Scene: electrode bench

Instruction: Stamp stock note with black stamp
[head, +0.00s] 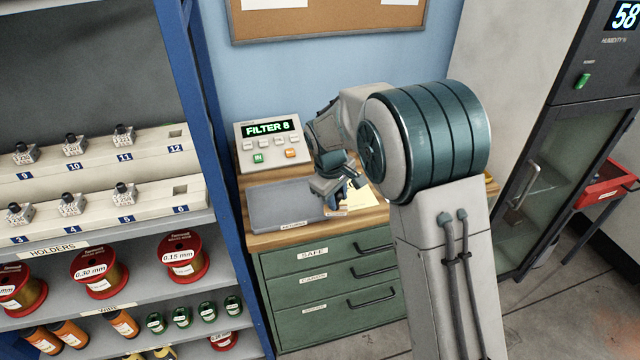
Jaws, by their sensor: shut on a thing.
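My gripper (334,195) is low over the wooden top of the green drawer cabinet, at the right end of a grey tray. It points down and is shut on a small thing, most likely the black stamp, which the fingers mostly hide. I cannot make out its colour. A pale yellow paper (361,197), perhaps the stock note, lies on the wood just right of my gripper. My arm covers part of it, and any print on it is too small to read. I cannot tell whether the held thing touches paper.
The grey tray (275,207) lies left of my gripper. A control box (270,142) reading "FILTER 8" stands behind it. A blue-framed shelf (40,257) with holders and wire spools is close on the left. A dark glass-doored cabinet (560,190) stands at right.

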